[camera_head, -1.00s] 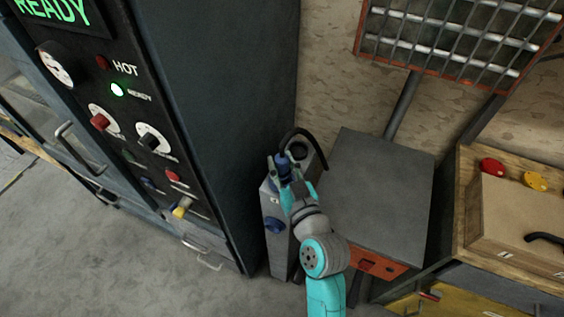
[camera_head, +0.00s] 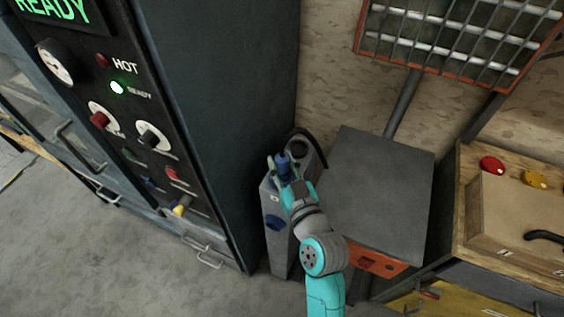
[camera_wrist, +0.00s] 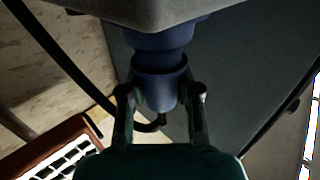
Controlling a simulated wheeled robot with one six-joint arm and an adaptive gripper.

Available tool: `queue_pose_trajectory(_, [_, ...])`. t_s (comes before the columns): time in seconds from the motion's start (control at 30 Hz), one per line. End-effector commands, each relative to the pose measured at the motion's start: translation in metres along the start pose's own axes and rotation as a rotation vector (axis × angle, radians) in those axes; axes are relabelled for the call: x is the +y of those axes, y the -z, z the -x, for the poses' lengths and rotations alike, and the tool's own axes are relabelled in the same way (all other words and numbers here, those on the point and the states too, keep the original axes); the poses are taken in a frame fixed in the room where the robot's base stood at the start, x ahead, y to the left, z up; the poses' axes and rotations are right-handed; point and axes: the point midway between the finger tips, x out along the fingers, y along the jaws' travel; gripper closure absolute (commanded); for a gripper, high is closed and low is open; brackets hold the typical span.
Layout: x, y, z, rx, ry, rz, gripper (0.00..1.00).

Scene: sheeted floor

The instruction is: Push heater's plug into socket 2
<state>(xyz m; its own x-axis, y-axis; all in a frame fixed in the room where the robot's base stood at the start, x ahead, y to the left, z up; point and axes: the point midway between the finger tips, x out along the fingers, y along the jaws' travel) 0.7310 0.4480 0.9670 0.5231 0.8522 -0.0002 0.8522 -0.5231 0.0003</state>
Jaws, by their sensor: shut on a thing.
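My gripper (camera_head: 281,172) is shut on a blue plug (camera_head: 283,160) at the top of a grey post (camera_head: 280,240) in the head view. In the wrist view the blue plug (camera_wrist: 158,90) sits between the two fingers (camera_wrist: 160,98), in line with a blue socket (camera_wrist: 158,38) under a grey housing. Plug and socket appear to touch; how deep the plug sits cannot be told. Another blue socket (camera_head: 274,223) is lower on the post's front. No socket number is readable. A black cable (camera_head: 312,143) arches behind the plug. The heater (camera_head: 450,45) has a caged panel, upper right.
A dark cabinet (camera_head: 215,120) with knobs and a lit READY sign stands close on the left. A grey-topped box (camera_head: 378,195) is close on the right. A wooden bench (camera_head: 510,262) with red and yellow buttons is farther right. Floor at lower left is clear.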

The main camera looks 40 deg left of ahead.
Motion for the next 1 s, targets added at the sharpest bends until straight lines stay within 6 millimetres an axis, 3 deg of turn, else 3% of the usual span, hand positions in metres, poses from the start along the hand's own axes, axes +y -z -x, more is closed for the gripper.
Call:
queue_pose_trajectory(0.9, [0.000, -0.016, 0.000, 0.000, 0.000, -0.001, 1.00])
queue_pose_trajectory(0.93, [0.000, -0.016, 0.000, 0.000, 0.000, -0.001, 0.65])
queue_pose_trajectory(1.0, [0.000, -0.016, 0.000, 0.000, 0.001, -0.001, 0.48])
